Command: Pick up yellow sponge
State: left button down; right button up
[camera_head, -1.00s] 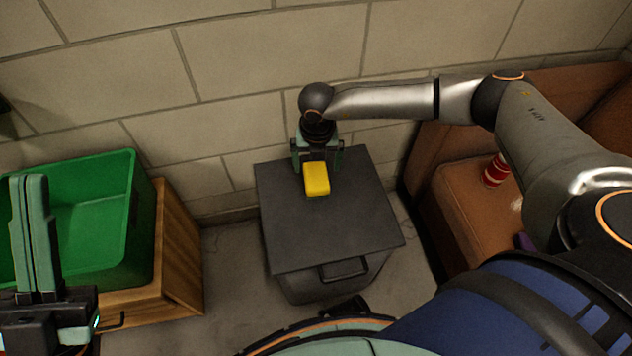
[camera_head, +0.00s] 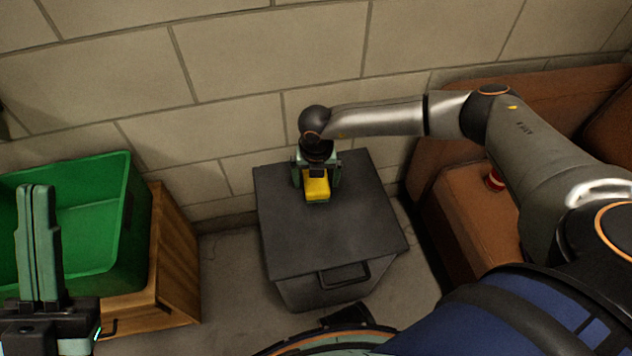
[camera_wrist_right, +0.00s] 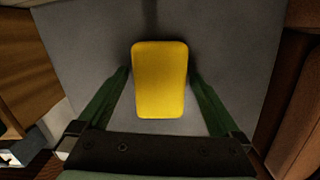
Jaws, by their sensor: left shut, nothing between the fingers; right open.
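The yellow sponge (camera_head: 317,189) lies on the dark grey lid of a lidded bin (camera_head: 300,235), near its back edge. In the right wrist view the sponge (camera_wrist_right: 160,80) lies between the tips of my right gripper (camera_wrist_right: 160,82), with a gap on each side. My right gripper (camera_head: 317,180) is open, pointing down over the sponge, with one finger on either side; it partly covers the sponge's back end. My left gripper (camera_head: 37,190) is shut and empty, pointing up at the far left, in front of the green crate.
A green crate (camera_head: 100,220) stands on a wooden cabinet (camera_head: 177,255) at the left. A brown sofa (camera_head: 465,215) with a red object (camera_head: 494,180) is at the right. A block wall (camera_head: 220,60) rises close behind the bin. The front of the lid is clear.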

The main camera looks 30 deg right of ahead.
jog(key=shift+f, duration=0.2)
dwell(0.3)
jog(key=c, duration=1.3)
jog(key=shift+o, duration=0.2)
